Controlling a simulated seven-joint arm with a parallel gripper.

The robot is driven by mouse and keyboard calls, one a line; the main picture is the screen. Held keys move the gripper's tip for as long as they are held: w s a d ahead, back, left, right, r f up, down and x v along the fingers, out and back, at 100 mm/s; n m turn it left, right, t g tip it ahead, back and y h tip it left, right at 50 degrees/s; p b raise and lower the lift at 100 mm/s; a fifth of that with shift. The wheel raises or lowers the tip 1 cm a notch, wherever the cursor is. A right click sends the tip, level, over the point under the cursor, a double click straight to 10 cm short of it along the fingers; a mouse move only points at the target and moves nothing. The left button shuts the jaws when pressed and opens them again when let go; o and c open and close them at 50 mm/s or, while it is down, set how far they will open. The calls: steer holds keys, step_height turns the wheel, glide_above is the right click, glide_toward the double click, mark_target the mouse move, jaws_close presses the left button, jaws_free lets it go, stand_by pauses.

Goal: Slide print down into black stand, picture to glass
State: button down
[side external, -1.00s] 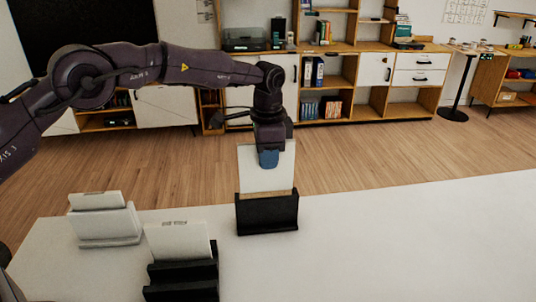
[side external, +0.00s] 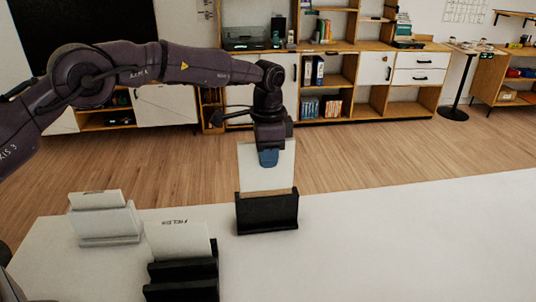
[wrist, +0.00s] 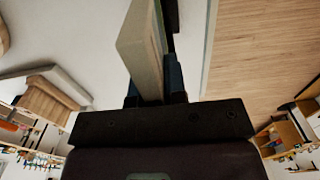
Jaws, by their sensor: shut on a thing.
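The print (side external: 266,179) is a white upright sheet in the side view, its lower edge down in or right behind the black stand (side external: 267,213). My gripper (side external: 268,158) is shut on the print's top edge from above. In the wrist view the print (wrist: 142,50) runs away from between the fingers (wrist: 155,92), with the dark stand partly hidden beyond it. The side view shows the print's pale blank side. Its picture side and the stand's glass cannot be made out, nor can I tell whether the print is fully seated.
A white holder with a card (side external: 106,220) stands at the left of the white table (side external: 400,235). A black stepped holder (side external: 183,275) with a card marked with lettering (side external: 178,239) stands at the front. The table right of the black stand is clear.

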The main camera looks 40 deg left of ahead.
mark_target(268, 188)
steer(key=shift+f, duration=4.05)
steer(key=c, duration=1.1)
jaws_free()
steer(key=shift+f, duration=0.1)
step_height(268, 188, up, 13)
steer(key=shift+r, duration=0.1)
